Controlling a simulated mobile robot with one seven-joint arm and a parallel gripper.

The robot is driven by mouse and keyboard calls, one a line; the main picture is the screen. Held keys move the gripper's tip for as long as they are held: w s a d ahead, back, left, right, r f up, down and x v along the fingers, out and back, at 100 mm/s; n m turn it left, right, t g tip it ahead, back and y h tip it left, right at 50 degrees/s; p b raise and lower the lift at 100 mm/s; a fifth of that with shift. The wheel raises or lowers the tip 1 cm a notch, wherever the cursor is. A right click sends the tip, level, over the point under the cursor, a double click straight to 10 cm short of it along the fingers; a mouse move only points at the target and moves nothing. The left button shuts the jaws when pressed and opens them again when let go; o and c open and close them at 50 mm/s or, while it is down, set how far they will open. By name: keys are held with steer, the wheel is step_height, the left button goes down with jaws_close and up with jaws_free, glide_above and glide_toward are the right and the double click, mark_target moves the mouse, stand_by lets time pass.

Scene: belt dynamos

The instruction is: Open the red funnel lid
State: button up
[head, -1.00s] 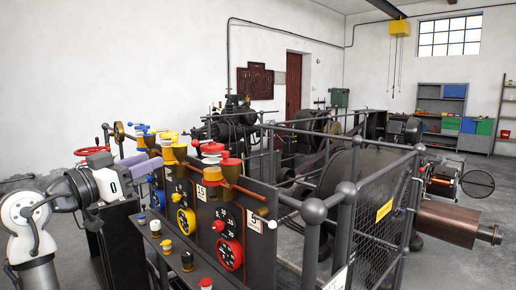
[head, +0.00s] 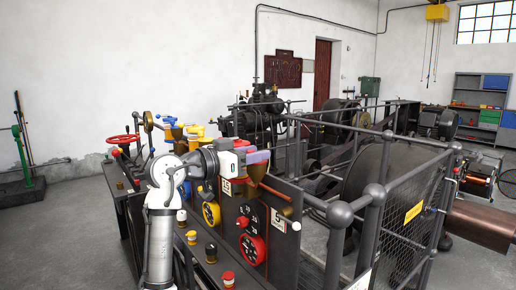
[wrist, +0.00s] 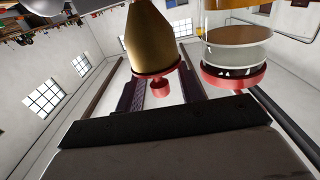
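The red funnel lid (wrist: 158,72) is a thin red disc with a small red knob (wrist: 160,89), on the wide end of a brass funnel (wrist: 152,36); the wrist view shows them upside down. My gripper (wrist: 162,84) is open, its two dark purple fingers on either side of the knob, with gaps visible between them and it. In the head view my gripper (head: 257,157) is at the top of the red station and hides most of the lid. Part of the brass funnel (head: 256,173) shows below it.
A glass cup with a red rim (wrist: 236,77) stands close beside the funnel. Yellow and blue fittings (head: 172,131) and a red handwheel (head: 123,139) are to the left on the panel. Railings and a mesh guard (head: 408,238) stand to the right. Open floor lies left.

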steer(key=shift+x, duration=0.8)
steer(key=shift+c, duration=0.5)
jaws_close()
